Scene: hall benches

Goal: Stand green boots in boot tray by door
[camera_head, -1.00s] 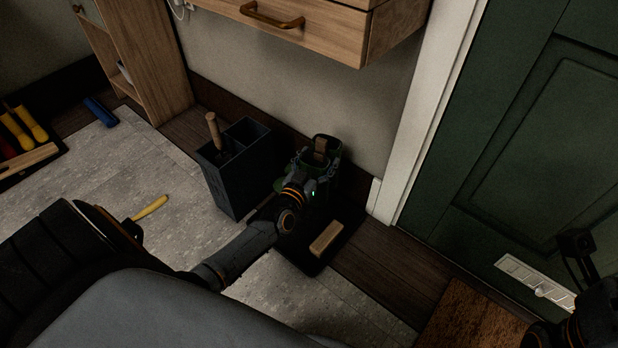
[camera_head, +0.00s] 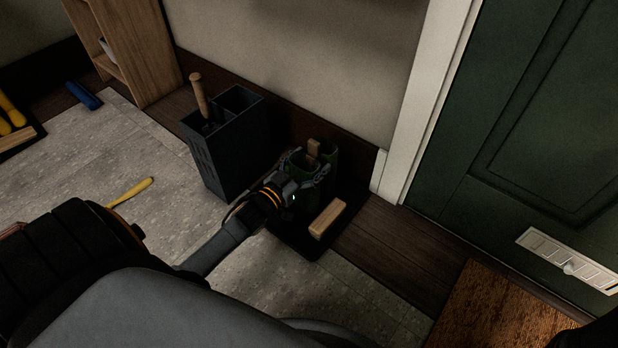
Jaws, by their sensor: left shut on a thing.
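Two dark green boots stand upright side by side at the back of the boot tray, against the wall. My left gripper (camera_head: 308,183) is shut on the nearer boot (camera_head: 298,162). The farther boot (camera_head: 330,158) is partly hidden behind it, and a brown wooden piece (camera_head: 313,150) shows at the boot tops. The black boot tray (camera_head: 288,238) lies on the floor left of the green door (camera_head: 530,130). The boots' lower parts are hidden by my gripper, so I cannot tell how the soles sit. My right gripper is out of view.
A wooden block (camera_head: 328,219) lies on the tray's front right. A dark two-part bin (camera_head: 229,150) holding a wooden-handled tool (camera_head: 200,95) stands just left of it. A brown doormat (camera_head: 500,310) lies before the door. A yellow tool (camera_head: 130,192) lies on the pale floor.

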